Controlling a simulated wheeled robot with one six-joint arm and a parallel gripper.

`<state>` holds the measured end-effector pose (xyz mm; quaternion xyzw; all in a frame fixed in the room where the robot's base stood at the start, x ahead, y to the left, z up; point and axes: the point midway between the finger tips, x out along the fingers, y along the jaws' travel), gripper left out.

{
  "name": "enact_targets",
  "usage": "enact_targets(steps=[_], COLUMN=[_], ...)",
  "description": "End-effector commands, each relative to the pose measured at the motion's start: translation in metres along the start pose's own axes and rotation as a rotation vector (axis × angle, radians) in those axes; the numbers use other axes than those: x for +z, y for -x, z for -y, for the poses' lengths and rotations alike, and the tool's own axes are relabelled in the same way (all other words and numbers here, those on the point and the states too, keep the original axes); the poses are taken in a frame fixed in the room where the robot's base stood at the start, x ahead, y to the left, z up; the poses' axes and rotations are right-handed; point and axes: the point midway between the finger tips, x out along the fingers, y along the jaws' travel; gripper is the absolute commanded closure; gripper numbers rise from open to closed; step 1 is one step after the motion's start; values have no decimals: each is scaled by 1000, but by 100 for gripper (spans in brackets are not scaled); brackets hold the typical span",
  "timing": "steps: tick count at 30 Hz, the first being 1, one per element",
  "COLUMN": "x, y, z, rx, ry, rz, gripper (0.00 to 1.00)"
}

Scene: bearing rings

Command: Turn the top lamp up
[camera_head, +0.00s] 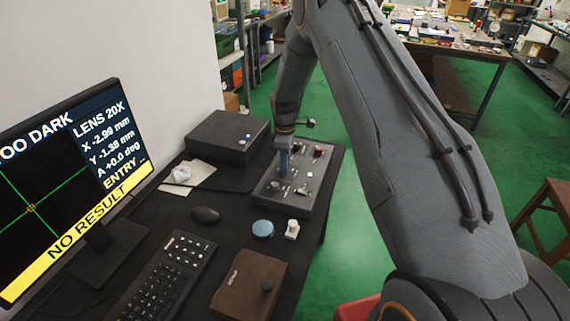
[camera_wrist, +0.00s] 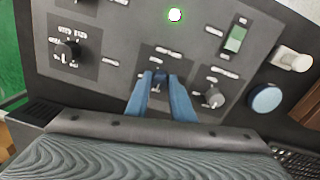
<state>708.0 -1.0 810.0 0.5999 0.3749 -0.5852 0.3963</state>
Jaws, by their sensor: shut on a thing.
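The control panel (camera_head: 319,193) is a grey sloped box at the right of the desk, and it also fills the wrist view (camera_wrist: 200,35). My gripper (camera_wrist: 160,82) has blue fingers, shut on a small dark knob (camera_wrist: 160,75) in the lower middle of the panel. The fingers hide most of that knob, and I cannot read its label. A black knob (camera_wrist: 66,50) sits to the left and a grey knob (camera_wrist: 213,97) to the right. In the head view my gripper (camera_head: 284,172) reaches down onto the panel. The monitor (camera_head: 70,190) shows "TOO DARK" and "NO RESULT".
A green rocker switch (camera_wrist: 236,39) and a lit round indicator (camera_wrist: 174,15) are on the panel. A blue round piece (camera_head: 263,229) and a small white piece (camera_head: 292,229) stand before it. A mouse (camera_head: 205,215), keyboard (camera_head: 165,285) and brown box (camera_head: 248,288) occupy the desk.

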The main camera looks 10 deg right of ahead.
Motion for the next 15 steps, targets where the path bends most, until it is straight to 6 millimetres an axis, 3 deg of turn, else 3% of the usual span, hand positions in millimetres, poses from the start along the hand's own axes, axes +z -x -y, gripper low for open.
enact_targets(steps=[15], x=[-1], y=[-2], z=[0], rx=[0], ry=[-359], rz=[14], gripper=[100])
